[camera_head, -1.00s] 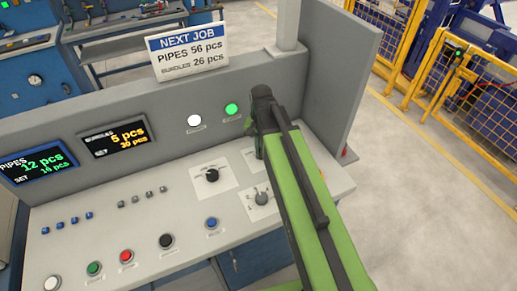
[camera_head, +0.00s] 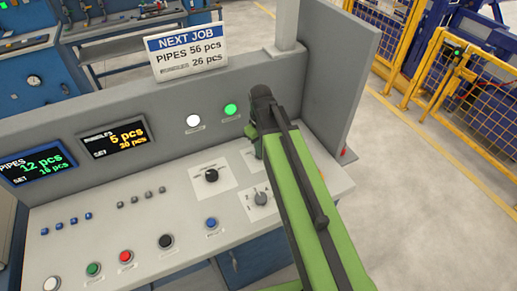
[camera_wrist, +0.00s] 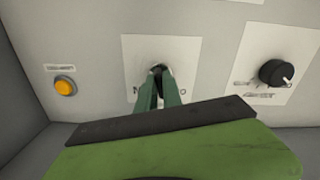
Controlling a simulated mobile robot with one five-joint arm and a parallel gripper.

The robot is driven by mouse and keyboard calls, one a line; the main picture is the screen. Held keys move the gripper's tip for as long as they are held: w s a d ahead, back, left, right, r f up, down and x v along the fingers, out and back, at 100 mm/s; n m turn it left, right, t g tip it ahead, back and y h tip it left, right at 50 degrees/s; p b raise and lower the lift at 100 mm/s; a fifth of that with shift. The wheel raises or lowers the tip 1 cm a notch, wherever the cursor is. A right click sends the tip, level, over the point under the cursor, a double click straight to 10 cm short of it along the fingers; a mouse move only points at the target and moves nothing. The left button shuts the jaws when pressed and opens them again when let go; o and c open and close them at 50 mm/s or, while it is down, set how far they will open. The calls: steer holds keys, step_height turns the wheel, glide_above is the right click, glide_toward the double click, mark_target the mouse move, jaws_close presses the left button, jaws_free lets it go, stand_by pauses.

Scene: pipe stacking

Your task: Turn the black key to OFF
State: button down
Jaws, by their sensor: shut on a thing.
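In the wrist view my gripper (camera_wrist: 158,78) has its two green fingers closed on the black key (camera_wrist: 157,69), which shows only as a small dark piece between the fingertips. The key sits on a white label plate (camera_wrist: 131,52) on the grey panel. Only a few letters show beside the fingers, so I cannot read which position the key is at. In the head view my green arm reaches down at the panel's right end. It hides the key there, and only part of my gripper (camera_head: 258,149) shows.
A black knob (camera_wrist: 277,73) stands right of the key in the wrist view, and an orange button (camera_wrist: 65,87) is at left. In the head view, a grey knob (camera_head: 261,198) is close beside my arm. Grey walls stand behind and right of the panel.

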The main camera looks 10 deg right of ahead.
steer(key=n, duration=0.5)
steer(key=shift+w+a+n, duration=0.1)
steer(key=shift+n, duration=0.3)
stand_by(0.4)
steer(key=c, duration=1.5)
jaws_free()
step_height(320, 180, up, 18)
steer(key=p, duration=1.7)
steer(key=shift+f, duration=0.25)
